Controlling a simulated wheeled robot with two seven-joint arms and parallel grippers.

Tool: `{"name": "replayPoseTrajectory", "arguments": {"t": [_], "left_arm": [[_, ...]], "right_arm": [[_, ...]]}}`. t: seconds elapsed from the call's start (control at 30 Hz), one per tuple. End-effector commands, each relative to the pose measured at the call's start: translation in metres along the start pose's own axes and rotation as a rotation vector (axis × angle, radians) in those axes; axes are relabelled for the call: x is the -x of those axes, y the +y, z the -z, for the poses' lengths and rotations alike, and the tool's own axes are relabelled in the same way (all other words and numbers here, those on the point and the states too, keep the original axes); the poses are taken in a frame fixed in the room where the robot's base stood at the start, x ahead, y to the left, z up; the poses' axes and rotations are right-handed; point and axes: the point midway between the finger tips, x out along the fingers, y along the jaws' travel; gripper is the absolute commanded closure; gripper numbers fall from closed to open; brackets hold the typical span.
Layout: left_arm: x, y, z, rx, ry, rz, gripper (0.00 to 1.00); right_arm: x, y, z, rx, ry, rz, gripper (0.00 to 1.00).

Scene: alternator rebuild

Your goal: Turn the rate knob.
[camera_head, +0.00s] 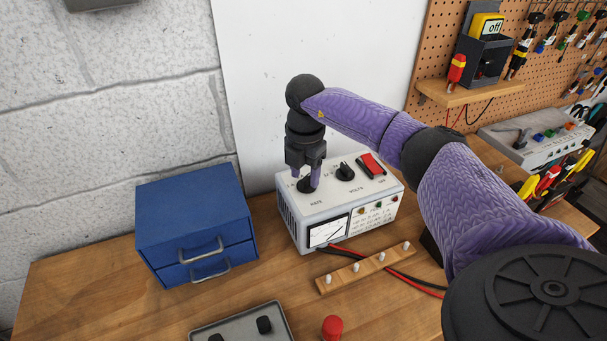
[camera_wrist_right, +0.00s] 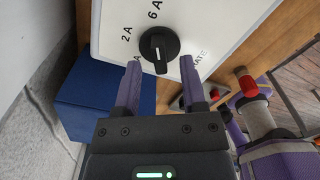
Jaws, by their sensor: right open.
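The rate knob (camera_head: 307,187) is a black round knob on the left of the top panel of a white charger box (camera_head: 290,221), partly hidden by my fingers. In the right wrist view the rate knob (camera_wrist_right: 159,47) shows a white pointer line, with 2 A, 6 A and RATE printed around it. My right gripper (camera_head: 312,181) points down over it from above. In the right wrist view my right gripper (camera_wrist_right: 161,64) is open, with one finger on each side of the knob's near edge. I cannot tell whether either finger touches it. My left gripper is not in view.
A black volts knob (camera_head: 345,172) and a red switch (camera_head: 371,165) sit right of the rate knob. A blue drawer cabinet (camera_head: 195,220) stands to the left. A wooden strip with pegs (camera_head: 345,275), red and black cables, and a grey tray (camera_head: 205,333) lie in front.

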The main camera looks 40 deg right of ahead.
Motion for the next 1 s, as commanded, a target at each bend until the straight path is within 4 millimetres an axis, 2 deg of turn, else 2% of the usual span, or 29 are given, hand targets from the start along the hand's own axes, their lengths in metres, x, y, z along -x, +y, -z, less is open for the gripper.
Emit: {"name": "replayPoseTrajectory", "arguments": {"t": [0.1,0.33,0.5,0.6,1.0], "left_arm": [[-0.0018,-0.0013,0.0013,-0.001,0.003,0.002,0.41],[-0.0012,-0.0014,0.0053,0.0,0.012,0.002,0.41],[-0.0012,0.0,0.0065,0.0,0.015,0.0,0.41],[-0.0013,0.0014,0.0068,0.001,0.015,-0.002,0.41],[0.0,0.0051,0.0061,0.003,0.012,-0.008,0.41]], "right_arm": [[-0.0091,-0.0002,0.0,0.0,0.0,0.001,0.47],[-0.0093,0.0,0.0001,0.001,0.0,-0.001,0.47],[-0.0092,0.0,0.0001,0.001,0.0,-0.001,0.83],[-0.0091,0.0,0.0001,0.001,0.0,-0.001,1.0],[-0.0085,-0.0001,0.0001,0.022,0.0,-0.001,1.0]]}}
